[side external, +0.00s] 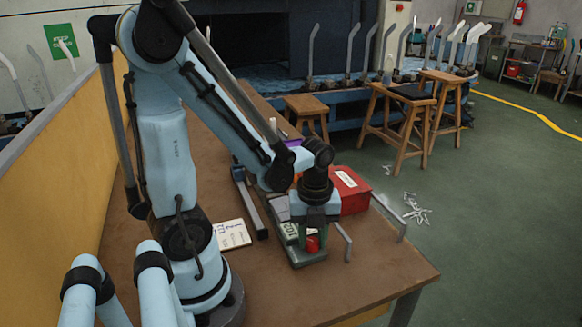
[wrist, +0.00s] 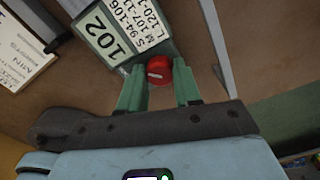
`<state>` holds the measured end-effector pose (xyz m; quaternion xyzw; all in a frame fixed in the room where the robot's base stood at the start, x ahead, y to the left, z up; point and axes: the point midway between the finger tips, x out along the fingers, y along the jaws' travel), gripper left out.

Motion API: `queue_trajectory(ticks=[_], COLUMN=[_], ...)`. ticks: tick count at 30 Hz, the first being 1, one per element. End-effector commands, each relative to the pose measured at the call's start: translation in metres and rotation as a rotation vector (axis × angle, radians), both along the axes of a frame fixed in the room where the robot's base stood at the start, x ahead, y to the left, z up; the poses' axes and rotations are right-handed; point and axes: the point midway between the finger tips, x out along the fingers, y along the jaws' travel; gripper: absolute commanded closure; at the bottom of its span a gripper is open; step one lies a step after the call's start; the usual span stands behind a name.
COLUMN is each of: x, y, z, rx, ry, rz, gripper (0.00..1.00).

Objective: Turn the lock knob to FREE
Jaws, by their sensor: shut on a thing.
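The lock knob (wrist: 159,73) is a red round knob with a pale mark on its face, at the near end of a grey-green device (wrist: 112,50). A label on the device reads 102 beside rows of sizes. My gripper (wrist: 160,80) has its two green fingers on either side of the knob, shut on it. In the side view the red knob (side external: 312,244) shows low between the fingers of my gripper (side external: 311,238), at the front of the device (side external: 308,258). I cannot read FREE or any other lock word by the knob.
A metal bar (wrist: 217,50) stands to the right of the knob. A written card (side external: 232,235) lies to the left. Wooden stools (side external: 405,115) stand beyond the table (side external: 390,275), whose front right is clear.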

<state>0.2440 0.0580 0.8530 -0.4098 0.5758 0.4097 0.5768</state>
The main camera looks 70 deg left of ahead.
Motion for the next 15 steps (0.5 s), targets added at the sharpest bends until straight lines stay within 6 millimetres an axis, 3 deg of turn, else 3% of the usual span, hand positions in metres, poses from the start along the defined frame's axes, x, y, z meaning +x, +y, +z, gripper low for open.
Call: queue_trajectory(ticks=[8,15], x=[-0.0005,-0.0005], y=[0.0002,0.0003], z=[0.0000,-0.0001], rx=[0.000,0.000], ry=[0.003,0.003], rz=[0.075,0.243], gripper=[0.97,0.97])
